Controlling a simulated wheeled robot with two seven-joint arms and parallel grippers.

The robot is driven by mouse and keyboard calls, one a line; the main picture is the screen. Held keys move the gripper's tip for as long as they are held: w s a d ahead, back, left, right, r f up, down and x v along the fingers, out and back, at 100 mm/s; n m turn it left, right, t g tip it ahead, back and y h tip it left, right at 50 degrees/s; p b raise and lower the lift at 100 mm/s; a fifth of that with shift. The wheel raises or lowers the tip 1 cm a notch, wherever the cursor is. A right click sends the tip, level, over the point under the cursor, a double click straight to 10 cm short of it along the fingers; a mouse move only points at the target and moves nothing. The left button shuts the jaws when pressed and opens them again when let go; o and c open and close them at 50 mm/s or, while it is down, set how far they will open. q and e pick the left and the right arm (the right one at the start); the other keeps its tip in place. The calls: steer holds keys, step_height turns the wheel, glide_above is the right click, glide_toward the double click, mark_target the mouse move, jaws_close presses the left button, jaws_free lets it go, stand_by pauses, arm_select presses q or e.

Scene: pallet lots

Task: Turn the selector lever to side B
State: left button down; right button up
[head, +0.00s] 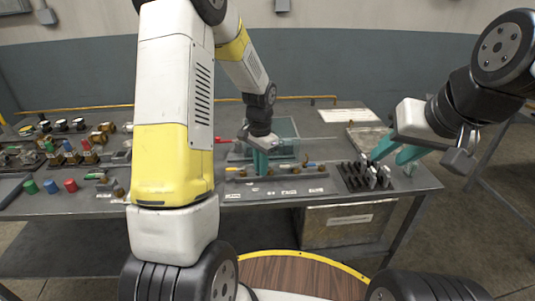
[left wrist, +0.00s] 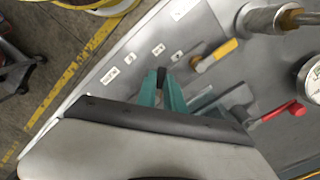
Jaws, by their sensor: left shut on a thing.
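My left gripper (head: 262,170) is over the bench's front strip of levers, its teal fingers pointing down. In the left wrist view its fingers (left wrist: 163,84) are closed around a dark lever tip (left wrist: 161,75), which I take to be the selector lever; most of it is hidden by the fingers. Small white labels (left wrist: 158,50) lie on the grey panel beside it, too small to read. My right gripper (head: 388,158) has its teal fingers apart and empty, over the right part of the bench.
A yellow lever (left wrist: 215,56) and a red lever (left wrist: 282,112) are close to my left fingers. A black rack (head: 362,178) with upright items stands at the bench's right. Colored buttons (head: 50,186) and connectors are at the left. A crate (head: 345,222) sits below.

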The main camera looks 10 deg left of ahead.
arm_select(q)
steer(key=n, duration=0.2)
steer(key=d+n, duration=0.2)
steer(key=n, duration=0.1)
steer(key=shift+s+n, duration=0.3)
steer(key=shift+d+n, duration=0.4)
steer(key=shift+n, duration=0.85)
steer(key=shift+d+n, duration=0.4)
steer(key=shift+n, duration=0.85)
steer(key=c, duration=1.5)
jaws_free()
steer(key=shift+o, duration=0.2)
step_height(320, 180, up, 8)
